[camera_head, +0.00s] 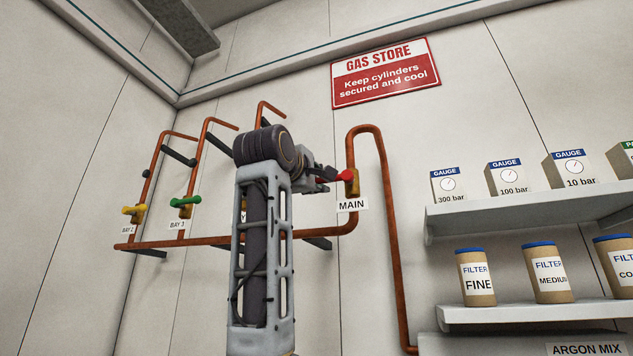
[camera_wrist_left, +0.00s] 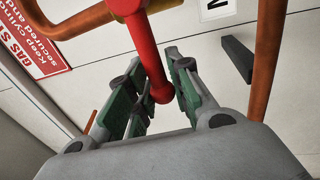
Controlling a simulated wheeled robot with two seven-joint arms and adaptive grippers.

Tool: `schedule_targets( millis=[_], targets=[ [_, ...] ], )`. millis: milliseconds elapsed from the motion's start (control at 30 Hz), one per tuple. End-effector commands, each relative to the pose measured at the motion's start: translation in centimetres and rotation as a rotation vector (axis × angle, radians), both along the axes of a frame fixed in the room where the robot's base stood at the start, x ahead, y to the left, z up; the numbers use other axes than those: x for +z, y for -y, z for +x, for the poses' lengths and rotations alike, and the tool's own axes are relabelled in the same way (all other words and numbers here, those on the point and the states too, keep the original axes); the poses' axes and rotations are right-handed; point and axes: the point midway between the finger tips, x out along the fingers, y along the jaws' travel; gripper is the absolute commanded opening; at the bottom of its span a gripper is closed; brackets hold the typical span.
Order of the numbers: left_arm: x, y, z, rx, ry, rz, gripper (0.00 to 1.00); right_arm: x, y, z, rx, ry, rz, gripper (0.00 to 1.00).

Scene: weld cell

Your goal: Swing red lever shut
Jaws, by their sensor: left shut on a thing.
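The red lever (camera_head: 345,176) sits on the brass valve (camera_head: 353,184) of the copper pipe above the MAIN label (camera_head: 352,205). It points left from the valve, roughly across the pipe, and its left end is hidden at my gripper. My left gripper (camera_head: 327,177) is at the lever's free end. In the left wrist view the red lever (camera_wrist_left: 147,55) comes down from the top, its rounded end between the green-padded fingers of my left gripper (camera_wrist_left: 158,80). The fingers are shut on the lever. My right gripper is not in view.
Copper pipes (camera_head: 187,242) run along the wall, with a yellow lever (camera_head: 132,210) and a green lever (camera_head: 186,201) at left. My arm hides another valve. Shelves (camera_head: 530,213) with gauge boxes and filter jars (camera_head: 476,280) stand at right. A GAS STORE sign (camera_head: 386,74) hangs above.

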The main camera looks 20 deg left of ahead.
Motion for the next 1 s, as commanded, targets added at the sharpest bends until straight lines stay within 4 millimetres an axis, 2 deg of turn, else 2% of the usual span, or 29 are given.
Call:
schedule_targets(
  millis=[467,500,600,867,1000],
  targets=[
    [-0.3,0.0,0.1,0.0,-0.006,-0.019,0.0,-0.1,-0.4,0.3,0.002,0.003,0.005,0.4],
    [-0.3,0.0,0.1,0.0,-0.006,-0.019,0.26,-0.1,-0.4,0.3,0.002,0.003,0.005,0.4],
    [-0.3,0.0,0.1,0.0,-0.005,-0.019,0.36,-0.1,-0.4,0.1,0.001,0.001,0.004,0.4],
    [-0.2,0.0,0.0,0.0,-0.002,-0.018,0.36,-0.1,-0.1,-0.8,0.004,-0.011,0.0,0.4],
    [-0.2,0.0,-0.1,-0.001,-0.001,-0.018,0.36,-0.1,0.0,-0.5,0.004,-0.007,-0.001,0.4]
  ],
)
